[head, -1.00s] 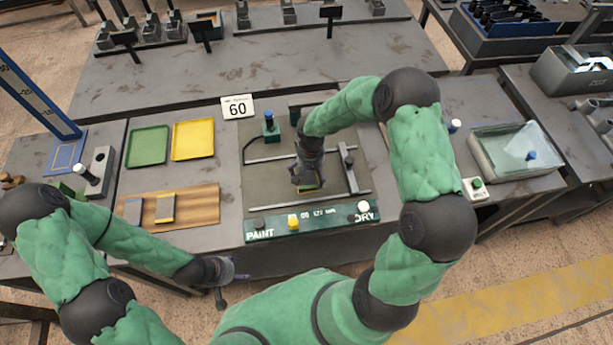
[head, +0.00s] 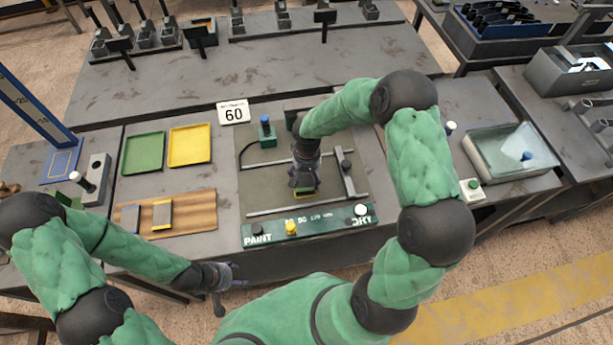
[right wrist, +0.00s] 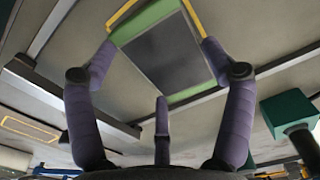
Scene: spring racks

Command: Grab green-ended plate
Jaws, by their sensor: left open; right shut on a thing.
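The green-ended plate (right wrist: 165,55) is a dark rectangle with green strips at its two ends. It lies between the purple fingers of my right gripper (right wrist: 158,68), which is shut on it. In the head view my right gripper (head: 304,184) points down over the grey work mat, and only a small green and yellowish edge shows beneath its fingers. Whether the plate touches the mat cannot be told. My left gripper (head: 222,284) is open and empty, low in front of the table's front edge.
The paint/dry panel (head: 310,225) runs along the mat's front. Green (head: 143,153) and yellow (head: 189,146) trays and a wooden board (head: 190,222) with two small plates are to the left. A glass tank (head: 510,152) stands right. A 60 sign (head: 233,113) stands behind.

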